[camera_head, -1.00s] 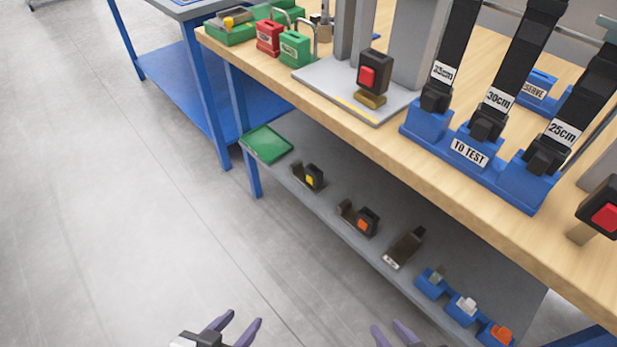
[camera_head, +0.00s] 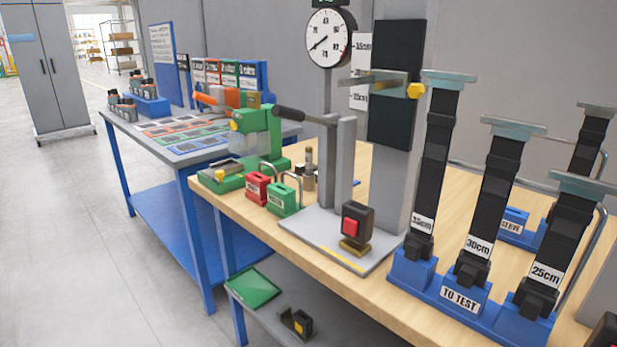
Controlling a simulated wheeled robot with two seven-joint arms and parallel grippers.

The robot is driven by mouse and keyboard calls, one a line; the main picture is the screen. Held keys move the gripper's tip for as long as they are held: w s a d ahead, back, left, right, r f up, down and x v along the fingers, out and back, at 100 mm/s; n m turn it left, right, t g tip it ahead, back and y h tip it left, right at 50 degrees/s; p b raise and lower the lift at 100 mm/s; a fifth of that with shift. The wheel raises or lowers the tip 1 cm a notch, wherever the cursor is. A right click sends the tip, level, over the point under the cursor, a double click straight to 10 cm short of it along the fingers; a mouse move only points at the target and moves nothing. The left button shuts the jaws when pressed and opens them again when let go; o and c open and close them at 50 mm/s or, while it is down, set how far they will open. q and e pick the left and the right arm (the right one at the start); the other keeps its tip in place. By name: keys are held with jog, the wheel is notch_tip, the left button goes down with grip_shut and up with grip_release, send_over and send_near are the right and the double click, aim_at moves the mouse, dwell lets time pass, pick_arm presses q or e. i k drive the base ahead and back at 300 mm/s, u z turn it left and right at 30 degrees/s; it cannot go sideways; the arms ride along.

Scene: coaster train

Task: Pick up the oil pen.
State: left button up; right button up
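Small upright cylinders (camera_head: 309,168) stand on the wooden workbench (camera_head: 357,297), behind the green padlock-like block (camera_head: 282,199) and left of the grey test stand (camera_head: 345,185). One is brownish with a narrower top and could be the oil pen, but it is too small and partly hidden to be sure. Neither of my grippers shows in the head view.
A red block (camera_head: 257,187) and a green press (camera_head: 258,135) stand at the bench's left end. Blue TO TEST holders (camera_head: 459,299) with black straps fill the right front. A blue-framed table (camera_head: 187,158) stands behind left. Floor at left is clear.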

aim_at(308, 149)
jog(key=u, duration=0.9)
jog(key=k, duration=1.15)
jog(key=u, duration=1.1)
jog(key=i, duration=3.2)
jog(key=z, duration=1.8)
jog(key=i, duration=1.15)
jog(key=z, duration=1.1)
